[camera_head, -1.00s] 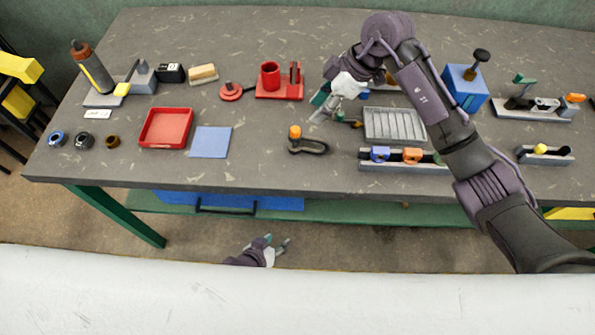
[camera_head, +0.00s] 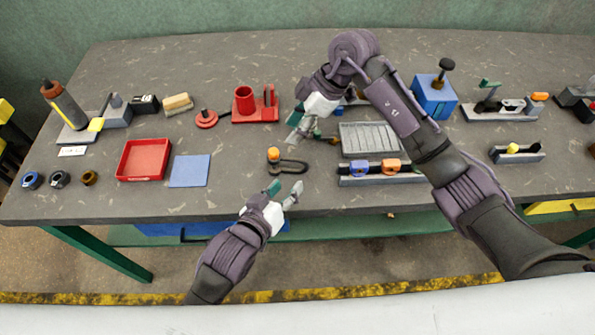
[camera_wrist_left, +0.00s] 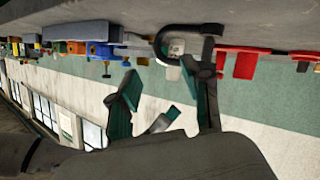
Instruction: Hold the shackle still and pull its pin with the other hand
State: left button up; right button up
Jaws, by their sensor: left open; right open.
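The shackle (camera_head: 290,166) is a dark U-shaped piece with an orange pin knob (camera_head: 273,154) at its left end. It lies on the bench near the front edge. In the left wrist view, the dark bow (camera_wrist_left: 162,42) shows beyond the fingers. My left gripper (camera_head: 284,190) is open and empty, just in front of the shackle at the bench's front edge, apart from it. Its open fingers also show in the left wrist view (camera_wrist_left: 165,92). My right gripper (camera_head: 303,128) is open behind the shackle and slightly to its right, apart from it.
A blue mat (camera_head: 190,171) and a red tray (camera_head: 121,163) lie left of the shackle. A grey ribbed tray (camera_head: 368,140) and a rack with blue and orange pieces (camera_head: 408,178) stand to its right. Red fixtures (camera_head: 256,112) stand behind. Bare bench surrounds the shackle.

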aim_at(305, 164)
pick_arm(q)
jog(key=x, duration=1.1)
jog(key=shift+w+f, duration=0.1)
jog(key=shift+w, duration=0.05)
